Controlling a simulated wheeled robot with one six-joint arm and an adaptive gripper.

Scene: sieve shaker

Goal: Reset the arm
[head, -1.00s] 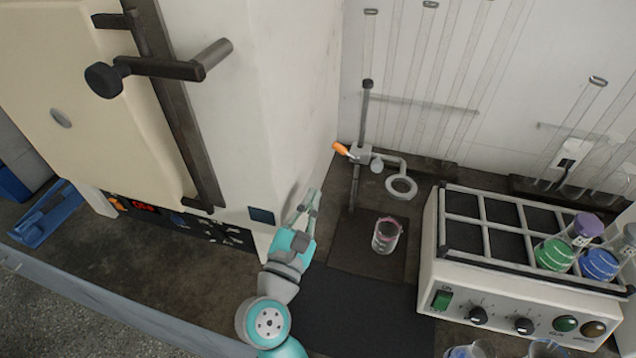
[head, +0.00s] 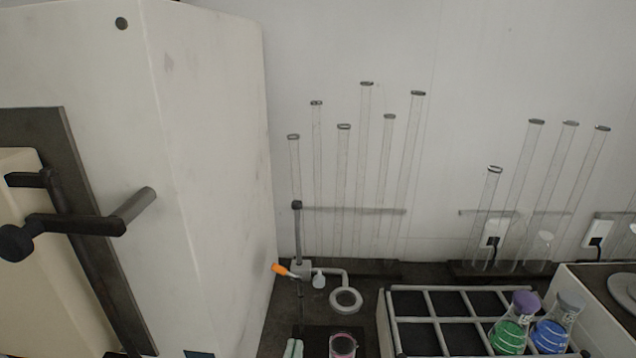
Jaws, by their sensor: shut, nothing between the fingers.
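The rest of my arm is out of view.
A large pale cabinet with a dark handle (head: 70,225) fills the left. A ring stand with an orange-handled clamp (head: 300,269) stands behind the beaker. A shaker rack (head: 437,324) holds green and blue flasks at right. Tall glass tubes (head: 365,170) line the back wall.

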